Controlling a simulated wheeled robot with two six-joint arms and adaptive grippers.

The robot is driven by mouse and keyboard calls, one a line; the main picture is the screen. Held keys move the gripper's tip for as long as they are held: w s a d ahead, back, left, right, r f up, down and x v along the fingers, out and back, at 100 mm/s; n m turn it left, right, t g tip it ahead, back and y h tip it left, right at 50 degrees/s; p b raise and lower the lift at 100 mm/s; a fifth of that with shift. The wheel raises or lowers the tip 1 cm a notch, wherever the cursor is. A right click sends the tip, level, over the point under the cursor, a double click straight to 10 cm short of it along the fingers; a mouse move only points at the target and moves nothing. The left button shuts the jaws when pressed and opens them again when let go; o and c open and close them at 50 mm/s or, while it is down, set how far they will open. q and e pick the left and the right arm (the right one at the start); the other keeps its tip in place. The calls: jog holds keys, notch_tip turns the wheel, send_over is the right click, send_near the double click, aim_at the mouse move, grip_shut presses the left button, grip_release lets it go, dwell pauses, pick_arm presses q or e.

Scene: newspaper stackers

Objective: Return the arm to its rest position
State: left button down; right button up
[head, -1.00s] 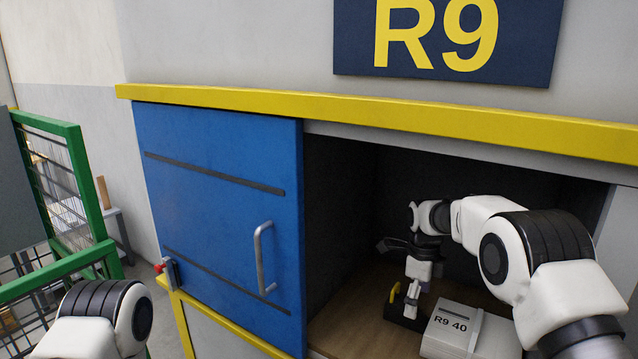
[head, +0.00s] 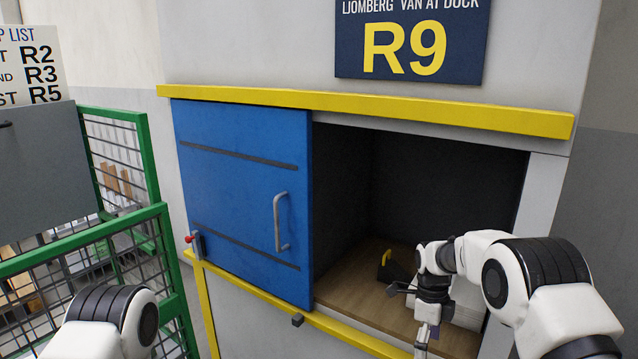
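My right arm reaches in from the right, in front of the open compartment. Its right gripper (head: 424,340) hangs downward at the front of the compartment, small and dark, and whether its fingers are open or shut cannot be told. A pale stack or box (head: 468,298) stands behind the arm inside the compartment, mostly hidden. My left arm shows only as a link at the bottom left; the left gripper is out of view.
A blue door panel (head: 245,200) with a metal handle covers the compartment's left part. A black item with a yellow edge (head: 387,265) lies on the wooden shelf (head: 350,290). A yellow ledge (head: 360,108) runs above. A green mesh cage (head: 135,235) stands left; the R9 sign (head: 410,45) hangs above.

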jog(key=s+d+f+n+g+p, duration=0.1)
jog(key=s+f+n+g, duration=0.15)
jog(key=s+f, duration=1.25)
jog(key=s+f+n+t, duration=0.2)
jog(key=s+n, duration=1.4)
jog(key=s, duration=1.3)
jog(key=w+n+t, duration=0.1)
jog(key=w+n, duration=0.1)
jog(key=n, duration=0.1)
jog(key=w+n+t+p, duration=0.1)
jog(key=w+n, duration=0.1)
jog(key=n, duration=0.1)
jog(key=shift+d+r+t, duration=0.1)
jog(key=shift+t, duration=0.25)
